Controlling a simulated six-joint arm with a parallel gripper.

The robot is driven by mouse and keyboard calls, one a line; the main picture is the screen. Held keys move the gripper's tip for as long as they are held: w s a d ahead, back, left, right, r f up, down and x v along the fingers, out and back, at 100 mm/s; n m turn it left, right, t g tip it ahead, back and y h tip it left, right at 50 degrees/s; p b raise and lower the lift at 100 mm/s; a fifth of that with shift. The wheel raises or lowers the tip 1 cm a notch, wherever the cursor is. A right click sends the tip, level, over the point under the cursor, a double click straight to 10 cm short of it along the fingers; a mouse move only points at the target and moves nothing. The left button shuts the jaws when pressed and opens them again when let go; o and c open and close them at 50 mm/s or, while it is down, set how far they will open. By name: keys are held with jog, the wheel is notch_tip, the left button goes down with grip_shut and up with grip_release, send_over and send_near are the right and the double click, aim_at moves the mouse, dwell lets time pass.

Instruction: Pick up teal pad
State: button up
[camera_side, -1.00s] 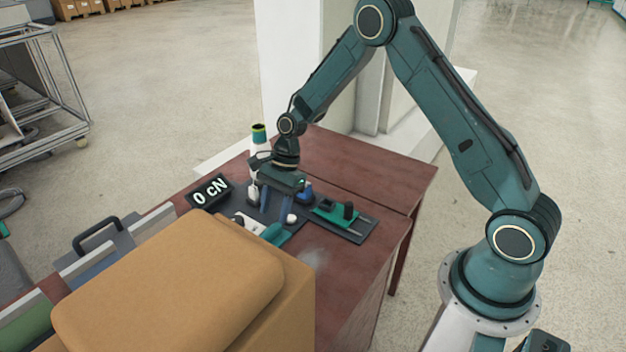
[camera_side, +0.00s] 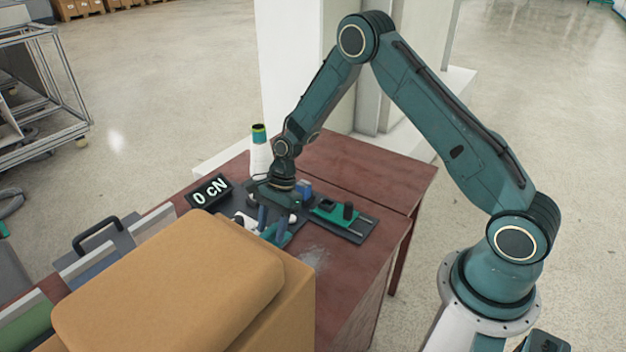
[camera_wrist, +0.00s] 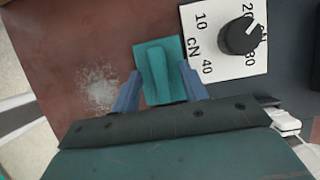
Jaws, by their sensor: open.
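The teal pad (camera_wrist: 153,54) lies at the edge of the dark plate beside the white dial card, with a raised rib along its middle. In the side view the teal pad (camera_side: 279,236) is partly hidden behind my gripper. My gripper (camera_wrist: 165,88) is open, with one blue finger on each side of the pad's near part. In the side view my gripper (camera_side: 271,228) is low over the table, pointing down at the pad. I cannot tell whether the fingers touch it.
A white dial card (camera_wrist: 225,40) with a black knob (camera_wrist: 239,37) is right beside the pad. A "0 cN" display (camera_side: 209,191), a yarn cone (camera_side: 260,152) and a green slide unit (camera_side: 343,216) stand around. A large cardboard box (camera_side: 190,285) is in front. A pale dusty patch marks bare table.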

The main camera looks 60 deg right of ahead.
aim_at(272, 229)
grip_shut()
notch_tip(272, 229, up, 20)
dwell(1.0)
dwell(0.3)
